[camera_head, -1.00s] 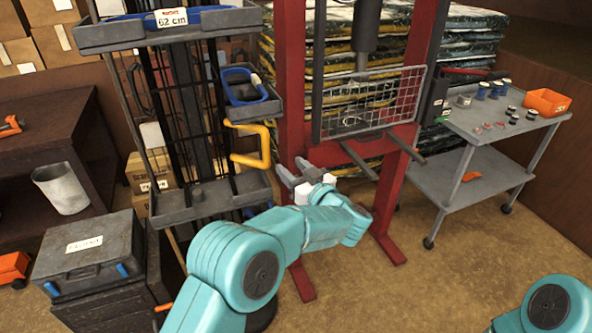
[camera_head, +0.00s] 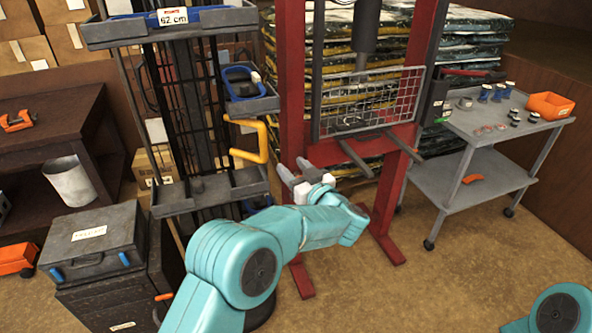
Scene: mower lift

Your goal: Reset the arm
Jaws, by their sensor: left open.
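My left arm comes in from the bottom, teal, bent at the elbow. Its gripper (camera_head: 294,173) is open and empty, with its two grey fingers pointing up and left, in front of the left post of the red press frame (camera_head: 290,100). A yellow handle (camera_head: 262,141) on the black lift rack is a little above and left of the fingers, apart from them in the picture. Of my right arm only a teal joint shows at the bottom right corner. My right gripper is out of view.
The black lift rack (camera_head: 197,188) stands left of the gripper. A grey toolbox (camera_head: 92,241) sits on a dark cabinet at left. A grey cart (camera_head: 468,183) with an orange bin (camera_head: 550,105) stands at right. The brown floor between press and cart is clear.

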